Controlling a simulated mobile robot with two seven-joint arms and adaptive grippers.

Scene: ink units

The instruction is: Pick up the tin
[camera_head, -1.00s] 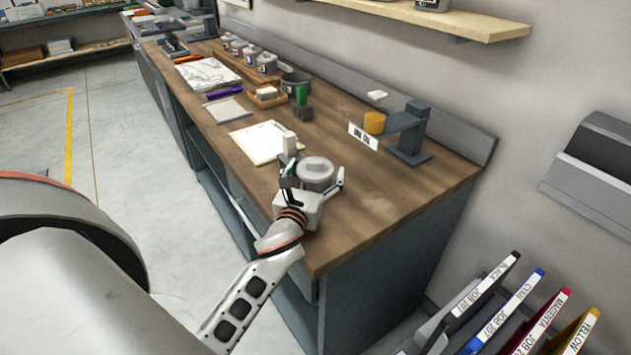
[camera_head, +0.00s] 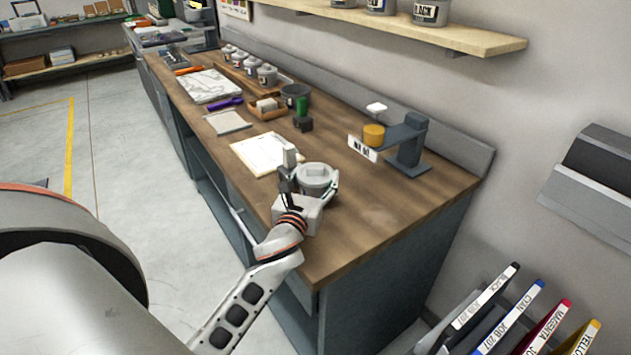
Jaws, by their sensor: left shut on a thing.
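The tin (camera_head: 316,175) is a grey, round, lidded can near the front end of the wooden worktop. My left gripper (camera_head: 309,184) reaches in from the lower left, with one finger on each side of the tin. It is shut on the tin, and its near side is partly hidden by the gripper. I cannot tell whether the tin's base touches the worktop. My right gripper is not in view.
A paper sheet (camera_head: 264,153) lies behind the tin. A grey stand (camera_head: 408,150) with an orange cylinder (camera_head: 374,134) is to the right. Several lidded tins (camera_head: 267,75) stand farther back. The worktop (camera_head: 372,222) is bare right of the tin.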

